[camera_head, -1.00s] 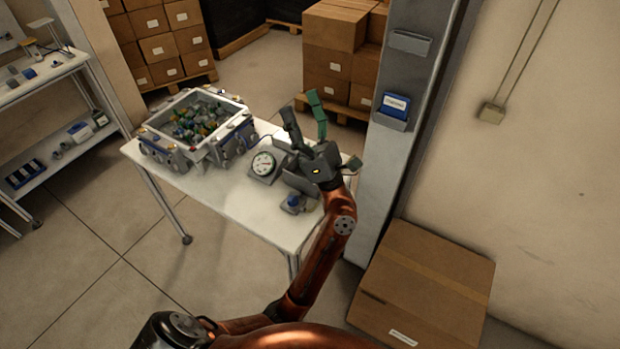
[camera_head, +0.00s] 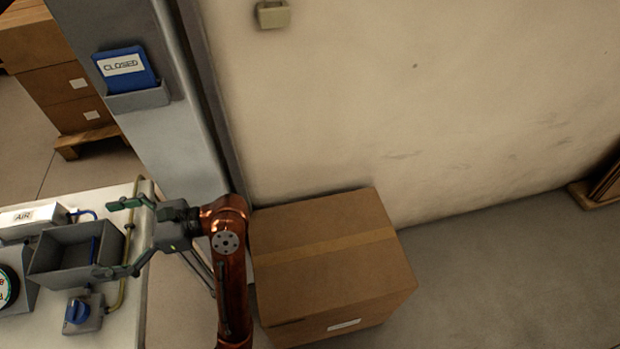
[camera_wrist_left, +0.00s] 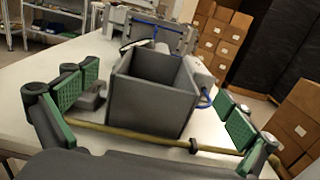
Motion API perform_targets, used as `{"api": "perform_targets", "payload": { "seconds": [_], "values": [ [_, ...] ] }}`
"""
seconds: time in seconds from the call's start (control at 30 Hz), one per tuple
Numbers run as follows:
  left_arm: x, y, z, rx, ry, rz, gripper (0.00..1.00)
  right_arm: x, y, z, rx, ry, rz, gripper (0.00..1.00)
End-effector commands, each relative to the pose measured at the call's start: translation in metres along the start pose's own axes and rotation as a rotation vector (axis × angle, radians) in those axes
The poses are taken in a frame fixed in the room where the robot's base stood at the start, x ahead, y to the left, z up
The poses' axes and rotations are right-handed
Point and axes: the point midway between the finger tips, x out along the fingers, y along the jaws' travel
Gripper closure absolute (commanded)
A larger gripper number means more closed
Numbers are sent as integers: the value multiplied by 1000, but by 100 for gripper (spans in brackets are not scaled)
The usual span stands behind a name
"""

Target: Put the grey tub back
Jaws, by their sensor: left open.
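The grey tub (camera_head: 62,262) is an open-topped box standing upright on the white table at the left of the head view. In the left wrist view the tub (camera_wrist_left: 150,105) is in the middle, and the part of its inside that shows looks empty. My left gripper (camera_head: 106,238) is open at the tub's right side. Its fingers point left, one towards the tub's far side and one towards its near side. In the wrist view the tub stands ahead between the spread fingers, with no clear contact. My right gripper is not in view.
A dial gauge (camera_head: 8,287) stands left of the tub, a blue-knobbed box (camera_head: 82,312) in front, and an AIR unit (camera_head: 32,217) behind. A yellowish hose (camera_head: 127,285) runs along the table's right side. A pillar and a large carton (camera_head: 330,265) stand right of the table.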

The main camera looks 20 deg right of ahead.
Motion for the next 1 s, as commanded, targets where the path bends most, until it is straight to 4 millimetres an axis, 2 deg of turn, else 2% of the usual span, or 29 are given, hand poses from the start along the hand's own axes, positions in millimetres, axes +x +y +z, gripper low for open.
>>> {"api": "perform_targets", "payload": {
  "seconds": [0.03,0.1,0.37,0.63,1.0],
  "values": [
    [2,-2,-14,12,-4,2,0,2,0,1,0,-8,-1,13],
    [4,-2,-18,16,-5,4,0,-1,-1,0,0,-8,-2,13],
    [8,-1,-17,16,-7,7,0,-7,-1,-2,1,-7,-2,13],
    [32,-2,-18,17,-9,5,0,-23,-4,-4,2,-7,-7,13],
    [73,-3,-16,19,-10,4,0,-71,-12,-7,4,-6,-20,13]
  ]
}}
